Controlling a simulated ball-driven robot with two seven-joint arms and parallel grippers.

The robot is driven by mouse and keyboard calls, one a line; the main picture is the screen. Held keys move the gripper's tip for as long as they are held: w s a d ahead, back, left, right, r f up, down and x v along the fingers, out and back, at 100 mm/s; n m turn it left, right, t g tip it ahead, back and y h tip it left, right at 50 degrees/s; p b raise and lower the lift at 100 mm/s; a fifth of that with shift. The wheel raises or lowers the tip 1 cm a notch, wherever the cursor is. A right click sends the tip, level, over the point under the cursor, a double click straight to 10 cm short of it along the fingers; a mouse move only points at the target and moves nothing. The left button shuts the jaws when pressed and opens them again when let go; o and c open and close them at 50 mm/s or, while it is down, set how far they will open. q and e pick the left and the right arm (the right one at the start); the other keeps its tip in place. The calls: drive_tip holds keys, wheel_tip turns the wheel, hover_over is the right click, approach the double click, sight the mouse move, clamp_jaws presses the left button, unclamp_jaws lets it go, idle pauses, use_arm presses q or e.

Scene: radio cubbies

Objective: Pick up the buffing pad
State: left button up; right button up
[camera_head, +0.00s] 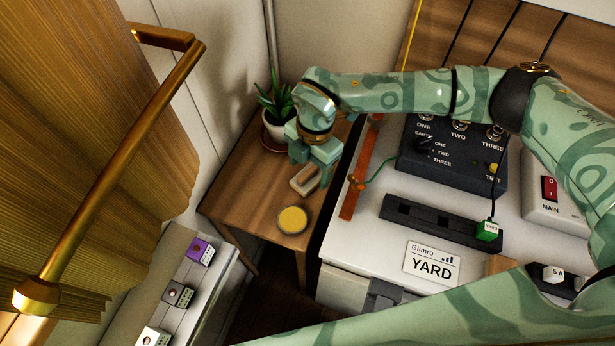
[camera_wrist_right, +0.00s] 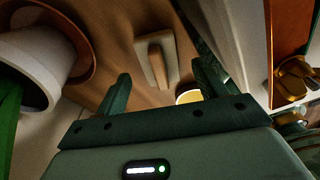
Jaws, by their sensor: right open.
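The buffing pad (camera_head: 304,181), a small pale rectangular block with a wooden grip along it, lies on the wooden side table (camera_head: 232,198). My right gripper (camera_head: 312,168) is open just above it, pointing down. In the right wrist view the buffing pad (camera_wrist_right: 157,60) shows ahead of the gap between the two fingers (camera_wrist_right: 163,77). Nothing is between the fingers, and the pad appears apart from them. My left gripper is out of view.
A round yellow-topped tin (camera_head: 292,220) sits near the table's front edge. A potted plant (camera_head: 277,122) on a saucer stands behind the gripper. The white YARD console (camera_head: 360,240) borders the table on the right, with an orange strap (camera_head: 362,170).

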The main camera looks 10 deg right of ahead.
wheel_tip(320, 180, down, 2)
drive_tip(key=shift+a+f, duration=0.1)
drive_tip(key=shift+f, duration=0.1)
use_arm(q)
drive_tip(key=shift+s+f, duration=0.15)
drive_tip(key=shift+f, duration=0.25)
use_arm(e)
drive_tip(key=shift+s+r, duration=0.1)
drive_tip(key=shift+r, duration=0.05)
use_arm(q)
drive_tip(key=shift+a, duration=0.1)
use_arm(e)
drive_tip(key=c, duration=1.1)
drive_tip(key=shift+r, duration=0.1)
drive_tip(key=shift+c, duration=0.2)
